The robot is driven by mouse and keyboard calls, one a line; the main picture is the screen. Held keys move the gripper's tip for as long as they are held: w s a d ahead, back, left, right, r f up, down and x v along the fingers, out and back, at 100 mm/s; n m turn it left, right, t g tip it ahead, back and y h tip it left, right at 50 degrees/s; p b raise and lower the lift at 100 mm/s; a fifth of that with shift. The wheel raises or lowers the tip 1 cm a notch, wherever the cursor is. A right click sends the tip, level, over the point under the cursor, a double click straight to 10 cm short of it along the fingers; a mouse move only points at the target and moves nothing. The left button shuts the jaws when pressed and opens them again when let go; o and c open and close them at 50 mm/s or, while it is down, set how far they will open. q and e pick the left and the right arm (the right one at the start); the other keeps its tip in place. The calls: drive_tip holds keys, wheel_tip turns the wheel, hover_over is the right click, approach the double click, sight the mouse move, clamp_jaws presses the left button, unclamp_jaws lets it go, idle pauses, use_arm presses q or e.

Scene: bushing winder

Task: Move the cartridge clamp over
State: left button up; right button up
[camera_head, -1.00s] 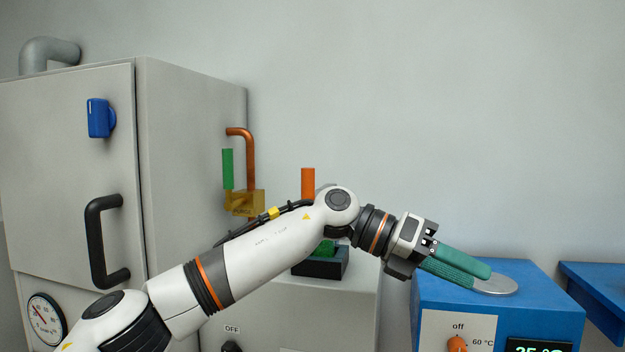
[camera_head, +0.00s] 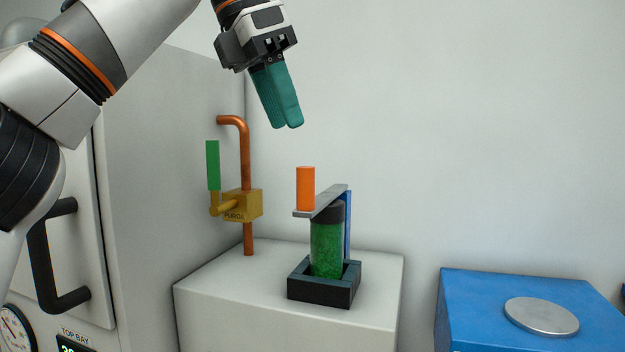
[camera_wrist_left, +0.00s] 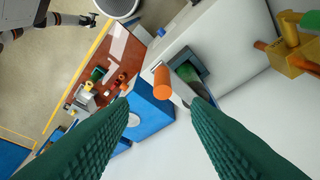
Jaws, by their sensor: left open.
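The cartridge clamp is a grey bar (camera_head: 325,202) with an upright orange handle (camera_head: 306,188) at its near end and a blue post (camera_head: 348,225) behind. The bar lies across the dark cap of a green cartridge (camera_head: 326,248), which stands upright in a black socket (camera_head: 320,288). My left gripper (camera_head: 290,126) is open and empty, pointing down, above the orange handle and apart from it. In the left wrist view the orange handle (camera_wrist_left: 161,82) shows beyond the gap between the green fingers (camera_wrist_left: 160,105).
A yellow valve (camera_head: 242,205) with a green lever (camera_head: 213,165) on a copper pipe (camera_head: 246,155) stands left of the clamp. A blue box (camera_head: 475,300) with a round metal plate (camera_head: 541,316) is at the right. The space above the clamp is clear.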

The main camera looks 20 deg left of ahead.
sight(305, 167)
use_arm(q)
drive_tip(key=x, duration=0.4)
drive_tip(key=shift+s+f+b, duration=0.2)
drive_tip(key=shift+f+b, duration=0.05)
drive_tip(key=shift+b, duration=0.1)
drive_tip(key=w+f, duration=0.1)
drive_tip(key=f, duration=0.1)
drive_tip(key=w+d+f, duration=0.1)
drive_tip(key=w+f, duration=0.1)
drive_tip(key=shift+d+f, duration=0.1)
drive_tip(key=shift+f, duration=0.1)
drive_tip(key=shift+d+f+p, duration=0.1)
drive_tip(key=shift+f+p, duration=0.2)
drive_tip(key=shift+f, duration=0.05)
drive_tip(key=shift+s+d+f, duration=0.1)
drive_tip(key=shift+s+f, duration=0.05)
drive_tip(key=shift+s, duration=0.1)
drive_tip(key=shift+d+f, duration=0.1)
drive_tip(key=shift+f, duration=0.1)
clamp_jaws()
use_arm(e)
drive_tip(key=shift+s, duration=0.4)
